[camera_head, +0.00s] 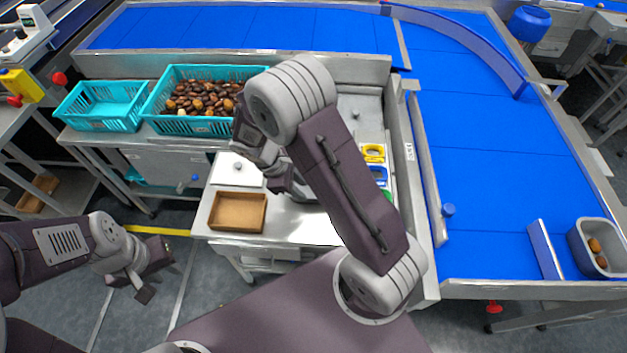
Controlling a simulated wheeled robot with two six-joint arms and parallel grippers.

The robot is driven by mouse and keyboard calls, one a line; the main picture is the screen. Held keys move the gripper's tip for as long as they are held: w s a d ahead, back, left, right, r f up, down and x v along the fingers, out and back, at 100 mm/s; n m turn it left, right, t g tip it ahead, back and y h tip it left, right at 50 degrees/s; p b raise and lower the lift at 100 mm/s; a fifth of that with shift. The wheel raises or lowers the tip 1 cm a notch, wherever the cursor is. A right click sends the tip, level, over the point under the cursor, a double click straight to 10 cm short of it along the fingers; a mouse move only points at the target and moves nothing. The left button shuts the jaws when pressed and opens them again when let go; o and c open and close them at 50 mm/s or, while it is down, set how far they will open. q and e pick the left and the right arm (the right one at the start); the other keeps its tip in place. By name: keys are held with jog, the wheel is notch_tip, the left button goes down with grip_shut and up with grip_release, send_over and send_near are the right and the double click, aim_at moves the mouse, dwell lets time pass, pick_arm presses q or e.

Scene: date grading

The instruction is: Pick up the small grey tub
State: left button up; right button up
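A grey tub (579,249) stands at the right end of the blue belt, with a few brown dates in it. I cannot tell whether it is the small grey tub, and I see no other grey tub for certain. My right gripper (286,187) is over the white worktop in the middle, far to the left of this tub. It is partly hidden by my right arm, so its fingers and anything between them are unclear. My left gripper (129,287) hangs low at the left, above the floor, with its fingers apart and empty.
A teal crate (157,120) full of dates and an empty teal crate (71,108) stand at the back left. A brown wooden tray (238,228) lies on the worktop (290,224). Yellow and blue items (374,153) sit right of my arm. The blue belt (490,175) is mostly clear.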

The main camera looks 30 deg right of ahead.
jog(key=x, duration=0.4)
jog(key=shift+d, duration=0.45)
jog(key=x, duration=0.4)
jog(key=shift+a+f+b, duration=0.15)
jog(key=shift+f+b, duration=0.15)
jog(key=shift+b, duration=0.1)
jog(key=shift+d+f, duration=0.25)
jog(key=shift+f, duration=0.1)
jog(key=shift+a, duration=0.1)
grip_shut()
jog(key=shift+s, duration=0.1)
